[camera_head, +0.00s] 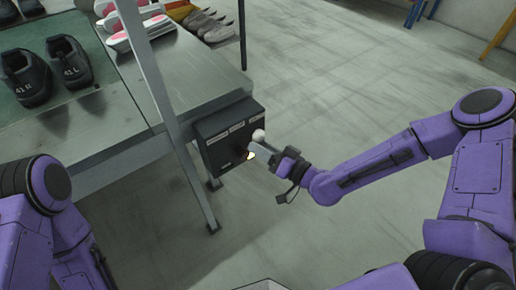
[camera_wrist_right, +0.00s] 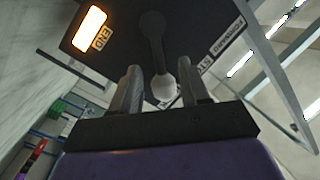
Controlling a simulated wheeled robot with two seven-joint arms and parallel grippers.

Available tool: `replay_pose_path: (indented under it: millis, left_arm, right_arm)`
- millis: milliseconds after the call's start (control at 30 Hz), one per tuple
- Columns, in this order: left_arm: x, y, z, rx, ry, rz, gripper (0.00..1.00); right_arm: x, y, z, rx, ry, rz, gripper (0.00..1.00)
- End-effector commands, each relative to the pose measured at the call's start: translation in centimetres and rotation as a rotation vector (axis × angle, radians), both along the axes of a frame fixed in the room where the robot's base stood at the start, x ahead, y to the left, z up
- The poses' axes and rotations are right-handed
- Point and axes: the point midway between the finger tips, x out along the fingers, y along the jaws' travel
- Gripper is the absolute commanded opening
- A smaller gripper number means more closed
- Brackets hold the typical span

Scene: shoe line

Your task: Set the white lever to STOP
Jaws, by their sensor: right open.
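The dark control box (camera_head: 226,140) hangs on the frame at the table's corner. Its lever has a white ball knob (camera_head: 258,135), which is at the box's right side in the head view. In the right wrist view the knob (camera_wrist_right: 164,88) hangs on a dark stem between the two fingers of my right gripper (camera_wrist_right: 160,72). The gripper is open around the knob, and I cannot tell whether either finger touches it. My right gripper (camera_head: 265,152) also shows in the head view. My left gripper is out of view.
A lit lamp (camera_wrist_right: 89,28) with an END label (camera_wrist_right: 102,38) is on the box. A metal post (camera_head: 165,90) stands close left of the box. Black shoes (camera_head: 45,70) lie on the green table surface. The floor (camera_head: 340,80) behind and right of the box is clear.

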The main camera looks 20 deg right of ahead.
Motion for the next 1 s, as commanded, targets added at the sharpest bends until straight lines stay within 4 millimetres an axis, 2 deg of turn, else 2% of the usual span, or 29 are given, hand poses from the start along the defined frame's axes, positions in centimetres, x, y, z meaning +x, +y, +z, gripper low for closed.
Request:
replay_pose_path:
  millis: [133, 400, 467, 533, 567, 1000]
  left_arm:
    - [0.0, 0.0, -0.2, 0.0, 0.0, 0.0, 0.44]
    - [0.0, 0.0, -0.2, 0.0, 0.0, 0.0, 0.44]
    - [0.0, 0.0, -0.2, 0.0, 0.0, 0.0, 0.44]
    - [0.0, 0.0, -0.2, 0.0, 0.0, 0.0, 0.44]
    - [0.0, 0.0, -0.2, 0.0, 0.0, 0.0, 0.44]
    - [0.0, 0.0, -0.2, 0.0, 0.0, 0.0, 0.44]
  right_arm:
    - [1.3, 0.9, -0.1, -0.002, 0.001, 0.001, 0.45]
    - [1.5, 1.0, 0.0, 0.0, 0.001, -0.001, 0.45]
    - [1.5, 1.0, 0.0, 0.0, 0.001, -0.001, 0.29]
    - [1.5, 1.0, 0.0, 0.0, 0.001, -0.001, 0.06]
    - [1.5, 1.0, 0.0, 0.0, 0.002, -0.002, 0.0]
    - [1.8, 1.2, 0.3, -0.007, -0.009, -0.002, 0.0]
